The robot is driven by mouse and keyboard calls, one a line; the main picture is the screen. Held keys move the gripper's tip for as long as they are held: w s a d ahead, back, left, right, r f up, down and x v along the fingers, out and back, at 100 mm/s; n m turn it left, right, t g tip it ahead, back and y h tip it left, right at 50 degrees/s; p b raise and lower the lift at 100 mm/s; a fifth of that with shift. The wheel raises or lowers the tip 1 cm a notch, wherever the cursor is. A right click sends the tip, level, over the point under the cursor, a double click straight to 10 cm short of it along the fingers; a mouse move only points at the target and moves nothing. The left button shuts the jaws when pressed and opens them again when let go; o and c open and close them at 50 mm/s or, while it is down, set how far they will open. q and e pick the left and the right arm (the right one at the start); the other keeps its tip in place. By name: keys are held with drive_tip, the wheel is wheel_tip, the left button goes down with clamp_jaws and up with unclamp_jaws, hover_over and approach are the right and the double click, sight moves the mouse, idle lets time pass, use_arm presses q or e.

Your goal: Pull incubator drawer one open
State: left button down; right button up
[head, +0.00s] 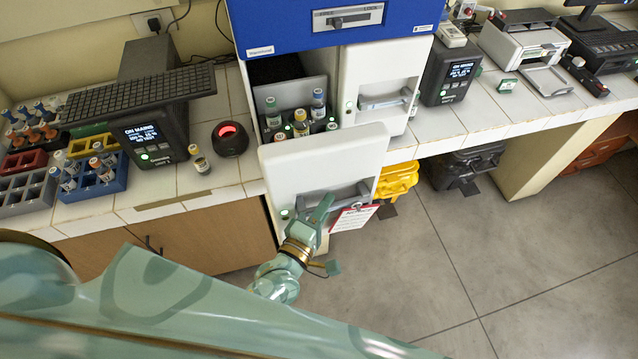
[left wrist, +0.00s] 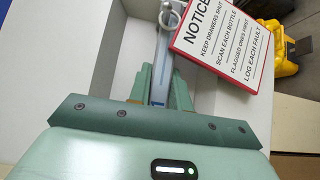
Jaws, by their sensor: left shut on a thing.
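The left incubator drawer (head: 320,160) stands out from the blue and white incubator, with several capped bottles visible inside it. Its white front carries a grey bar handle (head: 345,195). My left gripper (head: 320,208) is at this handle and shut on it. In the left wrist view the fingers (left wrist: 161,90) close around the grey handle bar (left wrist: 162,60), against the white drawer front (left wrist: 115,50). A red-edged notice card (head: 353,216) hangs from the handle, right of the fingers; it also shows in the left wrist view (left wrist: 228,42). My right gripper is not in view.
The right drawer (head: 380,75) is flush with the incubator. Bottle racks (head: 92,180), a dark device with a screen (head: 150,135) and a single bottle (head: 199,160) stand on the left counter. A yellow bin (head: 398,180) is under the counter. Floor on the right is free.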

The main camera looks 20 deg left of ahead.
use_arm(q)
drive_tip(key=s+d, duration=0.5)
drive_tip(key=s, duration=0.3)
drive_tip(key=shift+s+d+p, duration=0.25)
drive_tip(key=shift+d+p, duration=0.1)
drive_tip(key=shift+p, duration=0.1)
drive_tip(key=shift+f, duration=0.1)
drive_tip(key=c, duration=1.3)
unclamp_jaws()
drive_tip(key=shift+s, duration=0.1)
